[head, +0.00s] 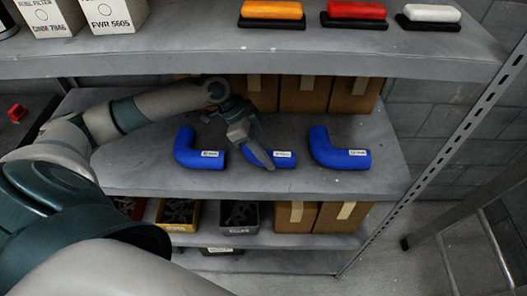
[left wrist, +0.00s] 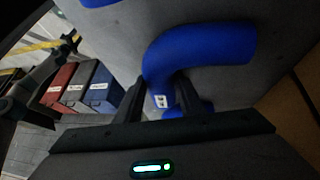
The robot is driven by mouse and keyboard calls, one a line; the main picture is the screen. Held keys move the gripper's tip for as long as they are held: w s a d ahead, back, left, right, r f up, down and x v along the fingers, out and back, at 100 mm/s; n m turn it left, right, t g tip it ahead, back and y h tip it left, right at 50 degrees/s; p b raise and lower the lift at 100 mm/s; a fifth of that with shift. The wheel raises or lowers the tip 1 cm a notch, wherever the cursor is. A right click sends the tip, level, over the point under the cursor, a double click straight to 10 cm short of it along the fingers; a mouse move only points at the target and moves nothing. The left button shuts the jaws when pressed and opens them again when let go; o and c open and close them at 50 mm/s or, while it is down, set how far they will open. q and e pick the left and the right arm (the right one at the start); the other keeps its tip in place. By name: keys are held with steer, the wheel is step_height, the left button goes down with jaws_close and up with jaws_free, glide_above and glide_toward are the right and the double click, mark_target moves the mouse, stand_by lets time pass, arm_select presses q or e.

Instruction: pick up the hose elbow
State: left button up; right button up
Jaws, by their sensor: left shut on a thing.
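Three blue hose elbows with white labels lie in a row on the middle shelf (head: 130,175): a left one (head: 188,152), a middle one (head: 281,163) and a right one (head: 322,147). My left gripper (head: 258,155) reaches down over the middle elbow and is shut on it, hiding part of its bend. In the left wrist view, the elbow (left wrist: 205,45) curves beyond the two dark fingers (left wrist: 162,98), with its label between them. I cannot tell if it is clear of the shelf. My right gripper is not in view.
Cardboard boxes (head: 305,95) stand behind the elbows. Bins (head: 178,214) sit on the lower shelf. A metal upright (head: 440,150) bounds the right side.

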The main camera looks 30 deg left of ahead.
arm_select(q)
steer(key=shift+r, duration=0.1)
steer(key=shift+r, duration=0.6)
step_height(320, 180, up, 7)
steer(key=shift+r+b, duration=0.2)
steer(key=shift+b, duration=0.95)
steer(key=shift+r, duration=0.65)
steer(key=shift+c, duration=0.2)
